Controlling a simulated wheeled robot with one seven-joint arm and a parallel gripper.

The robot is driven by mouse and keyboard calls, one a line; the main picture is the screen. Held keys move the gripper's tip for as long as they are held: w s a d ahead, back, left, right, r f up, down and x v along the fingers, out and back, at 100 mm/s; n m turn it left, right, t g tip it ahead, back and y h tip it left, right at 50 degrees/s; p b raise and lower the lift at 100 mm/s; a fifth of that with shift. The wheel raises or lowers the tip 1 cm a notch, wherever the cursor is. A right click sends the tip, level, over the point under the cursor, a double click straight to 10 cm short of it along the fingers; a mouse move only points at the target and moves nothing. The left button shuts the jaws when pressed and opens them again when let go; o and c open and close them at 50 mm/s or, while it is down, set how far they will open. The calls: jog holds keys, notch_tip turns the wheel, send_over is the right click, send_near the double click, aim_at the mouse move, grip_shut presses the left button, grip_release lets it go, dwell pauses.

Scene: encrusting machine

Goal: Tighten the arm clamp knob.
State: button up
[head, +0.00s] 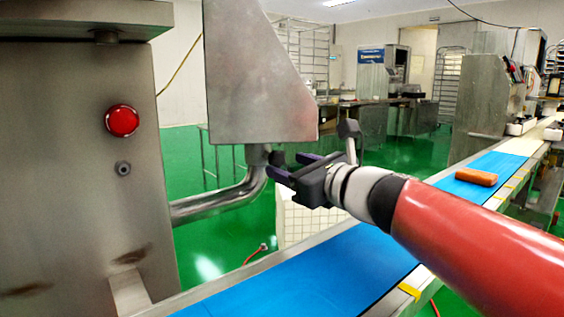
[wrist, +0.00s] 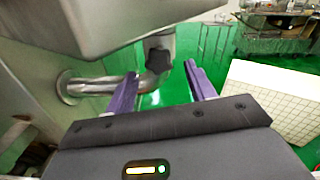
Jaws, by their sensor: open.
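The arm clamp knob (head: 277,158) is small and dark, at the top of the bent metal pipe arm (head: 240,193), just under the grey hopper-like housing. In the wrist view the dark lobed knob (wrist: 160,60) shows between my two purple fingers, a little above the line of their tips. My gripper (head: 291,166) is open, with its fingers pointing left toward the knob. In the wrist view my gripper (wrist: 163,74) has a wide gap between its fingers and holds nothing. I cannot tell whether a finger touches the knob.
The steel housing (head: 255,80) hangs directly above the knob. A steel cabinet with a red button (head: 122,121) stands at left. The blue conveyor belt (head: 320,270) runs below, bearing a brown loaf-like item (head: 476,177). A white tiled box (wrist: 275,100) stands to the right in the wrist view.

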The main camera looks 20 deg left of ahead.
aim_at(279, 163)
jog(key=shift+x, duration=1.55)
jog(key=shift+c, duration=0.4)
jog(key=c, duration=0.9)
jog(key=shift+m, duration=0.3)
jog(key=m+p, duration=0.1)
jog(key=m, duration=0.3)
jog(key=shift+s+m+p, duration=0.1)
jog(key=shift+m+p, duration=0.2)
jog(key=shift+p, duration=0.05)
jog(key=shift+m+p, duration=0.7)
jog(key=shift+m, duration=1.3)
